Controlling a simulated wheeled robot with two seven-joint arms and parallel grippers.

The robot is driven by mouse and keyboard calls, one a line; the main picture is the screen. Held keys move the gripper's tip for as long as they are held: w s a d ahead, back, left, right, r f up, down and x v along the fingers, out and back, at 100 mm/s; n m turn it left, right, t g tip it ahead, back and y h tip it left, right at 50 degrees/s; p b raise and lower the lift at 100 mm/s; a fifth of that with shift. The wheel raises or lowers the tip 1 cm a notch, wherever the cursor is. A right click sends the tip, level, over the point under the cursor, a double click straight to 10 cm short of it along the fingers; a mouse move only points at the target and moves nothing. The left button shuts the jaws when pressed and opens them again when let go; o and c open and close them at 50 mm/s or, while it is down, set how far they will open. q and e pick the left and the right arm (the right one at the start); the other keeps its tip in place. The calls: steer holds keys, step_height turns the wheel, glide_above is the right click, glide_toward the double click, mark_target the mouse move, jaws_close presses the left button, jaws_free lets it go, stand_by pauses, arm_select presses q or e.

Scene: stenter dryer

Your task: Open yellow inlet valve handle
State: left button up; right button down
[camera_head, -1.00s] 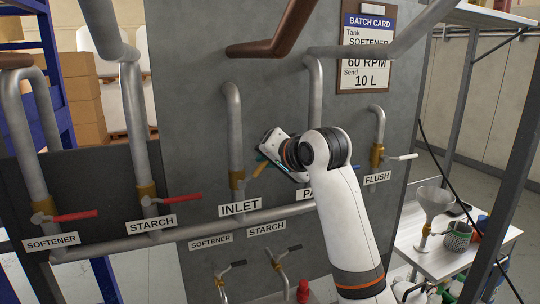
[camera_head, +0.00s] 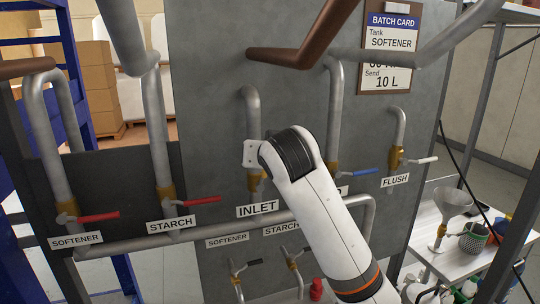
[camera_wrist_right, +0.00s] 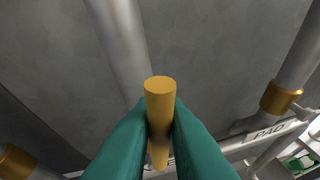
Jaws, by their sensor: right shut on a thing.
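The yellow inlet valve handle (camera_wrist_right: 160,100) shows in the wrist view between the two green fingers of my right gripper (camera_wrist_right: 158,135), which is shut on it. The handle's end sticks out past the fingers. In the head view my right wrist covers both the handle and the fingers. The brass inlet valve body (camera_head: 255,181) shows on its grey pipe (camera_head: 251,115), above the INLET label (camera_head: 258,210). My left gripper is not in view.
The blue PAD handle (camera_head: 363,171) and white FLUSH handle (camera_head: 423,160) are to the right. Red handles of STARCH (camera_head: 205,200) and SOFTENER (camera_head: 98,217) are to the left. A horizontal pipe runs below. A white table (camera_head: 440,250) with a funnel stands at right.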

steer(key=shift+f, duration=0.1)
stand_by(0.3)
steer(key=c, duration=1.4)
jaws_free()
steer(key=shift+c, duration=0.2)
steer(key=shift+s, duration=0.1)
steer(key=b+v, duration=0.4)
steer(key=v, duration=0.8)
